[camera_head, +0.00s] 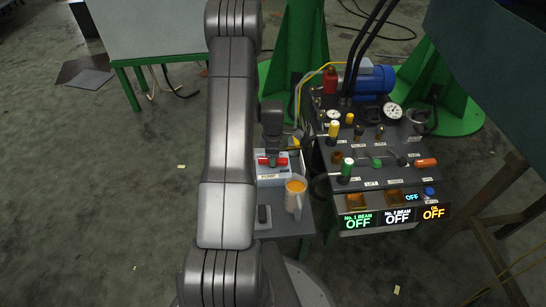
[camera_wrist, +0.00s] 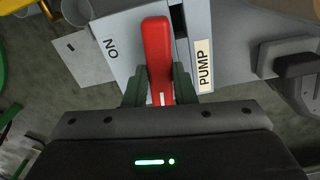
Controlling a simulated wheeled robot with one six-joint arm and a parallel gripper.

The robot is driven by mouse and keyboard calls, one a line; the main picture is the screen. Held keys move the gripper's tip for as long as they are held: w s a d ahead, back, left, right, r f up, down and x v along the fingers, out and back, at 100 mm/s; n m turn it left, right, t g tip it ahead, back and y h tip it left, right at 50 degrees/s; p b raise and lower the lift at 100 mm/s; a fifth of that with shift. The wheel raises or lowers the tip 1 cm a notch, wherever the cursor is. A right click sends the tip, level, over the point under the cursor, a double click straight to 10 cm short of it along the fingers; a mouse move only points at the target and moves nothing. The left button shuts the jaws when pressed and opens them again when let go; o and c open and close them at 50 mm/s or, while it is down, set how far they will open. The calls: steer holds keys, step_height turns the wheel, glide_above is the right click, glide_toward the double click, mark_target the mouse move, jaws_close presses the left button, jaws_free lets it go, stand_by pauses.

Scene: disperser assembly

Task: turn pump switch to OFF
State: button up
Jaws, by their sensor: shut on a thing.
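The pump switch's red handle (camera_wrist: 157,48) stands out from its pale grey box in the wrist view, with the word ON on the left side and a PUMP label (camera_wrist: 203,66) on the right. My gripper (camera_wrist: 160,86) has one dark green finger on each side of the handle's near end and is shut on it. In the head view the red handle (camera_head: 279,161) shows small below the dark gripper, above the PUMP label. The OFF marking is not visible in the wrist view.
A mug with orange contents (camera_head: 295,197) stands close in front of the switch box on the grey side table. To the right is the control panel (camera_head: 382,157) with knobs, gauges and lit OFF displays (camera_head: 358,221). A blue motor (camera_head: 371,82) stands behind it.

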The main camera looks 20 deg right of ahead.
steer(key=shift+n, duration=0.7)
steer(key=o, duration=1)
step_height(320, 180, up, 14)
steer(key=p, duration=0.4)
steer(key=shift+f, duration=0.1)
steer(key=shift+f, duration=0.15)
